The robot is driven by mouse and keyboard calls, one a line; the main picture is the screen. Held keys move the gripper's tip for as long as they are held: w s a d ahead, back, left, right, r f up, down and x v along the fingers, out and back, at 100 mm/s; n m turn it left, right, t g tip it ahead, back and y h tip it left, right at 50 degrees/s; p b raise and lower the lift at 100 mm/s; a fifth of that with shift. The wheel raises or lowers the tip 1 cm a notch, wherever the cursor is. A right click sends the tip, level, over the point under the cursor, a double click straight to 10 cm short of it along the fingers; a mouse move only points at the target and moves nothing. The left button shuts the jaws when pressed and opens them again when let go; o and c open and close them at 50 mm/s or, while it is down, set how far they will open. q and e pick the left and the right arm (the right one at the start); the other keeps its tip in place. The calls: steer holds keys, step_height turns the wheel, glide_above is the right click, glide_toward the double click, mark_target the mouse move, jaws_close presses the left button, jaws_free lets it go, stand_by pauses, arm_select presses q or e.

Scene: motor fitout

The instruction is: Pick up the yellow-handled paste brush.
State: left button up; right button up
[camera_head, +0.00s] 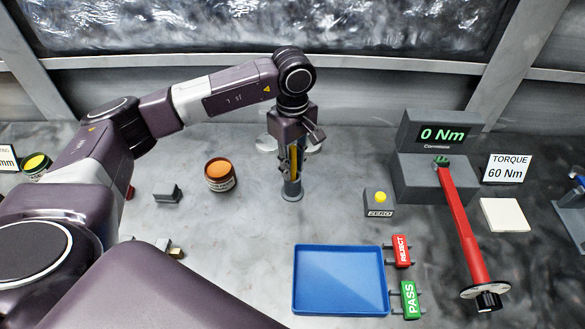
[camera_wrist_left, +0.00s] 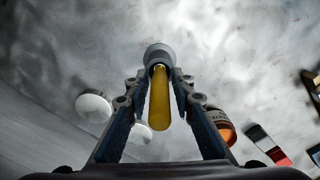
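The paste brush's yellow handle (camera_head: 294,160) stands upright in a grey cylindrical holder (camera_head: 292,190) on the bench. In the left wrist view the yellow handle (camera_wrist_left: 160,98) points toward the camera, with the round holder (camera_wrist_left: 159,54) behind it. My left gripper (camera_head: 291,165) points down over the holder. In the wrist view its fingers (camera_wrist_left: 161,85) stand on both sides of the handle, with visible gaps. It looks open around the handle. The brush's lower end is hidden in the holder. My right gripper is not in view.
An orange-topped jar (camera_head: 220,175) stands left of the holder, and a small dark block (camera_head: 167,194) lies further left. A ZERO button box (camera_head: 379,204), torque tester (camera_head: 430,165) and red wrench (camera_head: 460,220) are to the right. A blue tray (camera_head: 340,280) lies in front.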

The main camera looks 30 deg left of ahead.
mark_target(293, 146)
arm_select(q)
steer(key=c, duration=0.5)
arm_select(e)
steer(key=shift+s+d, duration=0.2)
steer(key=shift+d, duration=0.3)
arm_select(q)
steer(key=shift+r, duration=0.1)
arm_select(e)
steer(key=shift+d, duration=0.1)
arm_select(q)
steer(key=shift+r, duration=0.15)
step_height(293, 146, up, 12)
steer(key=b, duration=0.3)
steer(key=shift+w+f+b, duration=0.1)
steer(key=shift+f+b, duration=0.1)
steer(key=shift+b, duration=0.15)
step_height(293, 146, up, 8)
steer(key=shift+p, duration=0.35)
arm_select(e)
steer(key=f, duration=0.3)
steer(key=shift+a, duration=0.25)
